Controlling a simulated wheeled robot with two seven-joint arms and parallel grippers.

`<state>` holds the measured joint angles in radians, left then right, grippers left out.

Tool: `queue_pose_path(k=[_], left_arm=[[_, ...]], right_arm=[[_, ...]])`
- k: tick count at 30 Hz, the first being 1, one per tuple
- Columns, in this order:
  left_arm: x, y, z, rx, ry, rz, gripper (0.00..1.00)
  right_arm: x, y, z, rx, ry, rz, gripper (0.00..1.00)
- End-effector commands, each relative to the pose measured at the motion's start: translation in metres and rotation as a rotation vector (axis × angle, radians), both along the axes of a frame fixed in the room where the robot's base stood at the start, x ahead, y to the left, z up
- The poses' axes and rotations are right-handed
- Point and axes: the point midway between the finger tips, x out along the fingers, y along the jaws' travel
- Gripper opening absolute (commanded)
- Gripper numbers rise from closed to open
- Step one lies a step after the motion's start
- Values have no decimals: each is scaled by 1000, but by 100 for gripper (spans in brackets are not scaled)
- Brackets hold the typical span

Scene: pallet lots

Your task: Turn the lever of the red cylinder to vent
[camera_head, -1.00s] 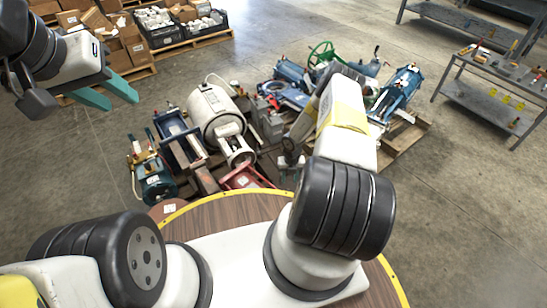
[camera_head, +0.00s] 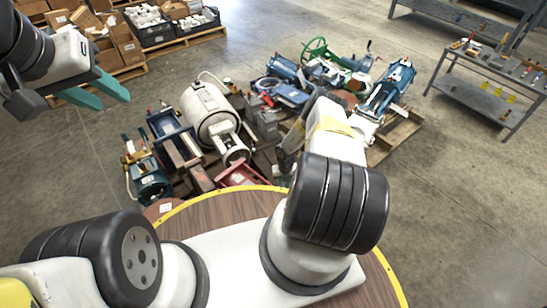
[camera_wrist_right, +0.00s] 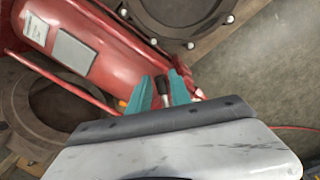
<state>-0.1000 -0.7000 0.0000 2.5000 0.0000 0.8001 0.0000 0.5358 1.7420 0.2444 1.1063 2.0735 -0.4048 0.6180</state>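The red cylinder (camera_wrist_right: 95,55) lies across the upper left of the right wrist view, with a pale label on its side. A small lever with a dark handle (camera_wrist_right: 162,86) and a shiny metal end shows beside it. My right gripper (camera_wrist_right: 163,90) has its teal fingers on either side of the lever; whether they press on it I cannot tell. In the head view my right arm hides that gripper, and I cannot make out the cylinder there. My left gripper (camera_head: 96,93) is open and empty at the upper left, above the floor.
Pallets hold a white tank (camera_head: 208,112), a teal machine (camera_head: 148,182), a red frame (camera_head: 240,173) and other equipment, crowded around my right arm. A grey workbench (camera_head: 482,90) with small tools stands at the right. Crates and boxes stand at the back left. Floor between is clear.

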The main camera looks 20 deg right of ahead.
Motion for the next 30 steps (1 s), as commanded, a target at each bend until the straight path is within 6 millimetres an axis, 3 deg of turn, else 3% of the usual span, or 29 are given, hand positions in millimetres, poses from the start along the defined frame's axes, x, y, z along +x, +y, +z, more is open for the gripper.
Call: queue_pose_path(k=[1,3,30], left_arm=[[0,0,0,0,0,0,37],[0,0,0,0,0,0,37],[0,0,0,0,0,0,37]], right_arm=[[0,0,0,0,0,0,12],[0,0,0,0,0,0,0],[0,0,0,-1,1,0,0]])
